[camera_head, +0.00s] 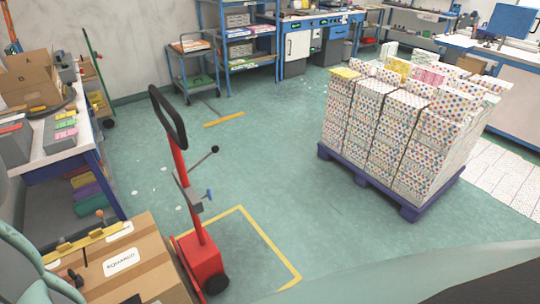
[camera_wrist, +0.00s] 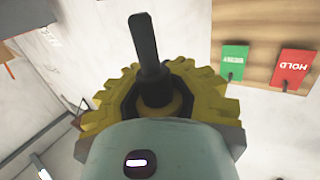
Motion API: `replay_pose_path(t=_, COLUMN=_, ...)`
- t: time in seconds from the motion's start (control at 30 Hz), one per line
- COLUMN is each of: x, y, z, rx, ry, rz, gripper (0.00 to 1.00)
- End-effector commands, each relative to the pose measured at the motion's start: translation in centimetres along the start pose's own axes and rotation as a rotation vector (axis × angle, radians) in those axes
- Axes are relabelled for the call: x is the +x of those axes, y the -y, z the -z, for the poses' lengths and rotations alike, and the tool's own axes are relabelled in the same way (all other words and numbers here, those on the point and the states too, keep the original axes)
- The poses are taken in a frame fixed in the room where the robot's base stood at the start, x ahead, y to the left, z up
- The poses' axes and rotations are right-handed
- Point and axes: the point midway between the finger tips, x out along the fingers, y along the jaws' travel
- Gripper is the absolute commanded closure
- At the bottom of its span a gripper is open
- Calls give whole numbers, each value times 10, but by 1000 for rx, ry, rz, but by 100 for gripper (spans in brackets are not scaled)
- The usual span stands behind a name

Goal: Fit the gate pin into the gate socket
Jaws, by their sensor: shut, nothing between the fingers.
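My gripper (camera_wrist: 144,30) shows in the wrist view as dark fingers, shut and empty, rising from a yellow ribbed housing. It points at a pale, bare surface and touches nothing that I can see. I cannot identify the gate pin or the gate socket for certain in either view. In the head view, a yellow bar (camera_head: 95,240) with small blocks lies along the cardboard box at the lower left. A small orange-topped piece (camera_head: 100,214) stands by it; I cannot tell what it is.
A red hand truck (camera_head: 201,262) with a black handle stands beside the cardboard box (camera_head: 140,262). A loaded blue pallet (camera_head: 408,212) stands at right. A workbench (camera_head: 80,140) is at left. The middle floor is clear.

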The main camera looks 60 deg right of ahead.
Motion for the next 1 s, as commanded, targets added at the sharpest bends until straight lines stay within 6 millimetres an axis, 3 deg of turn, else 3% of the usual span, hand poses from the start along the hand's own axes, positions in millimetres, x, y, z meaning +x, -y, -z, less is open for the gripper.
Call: replay_pose_path(t=1.0, x=2, y=0, z=-22, rx=-1, ry=0, rz=0, gripper=100)
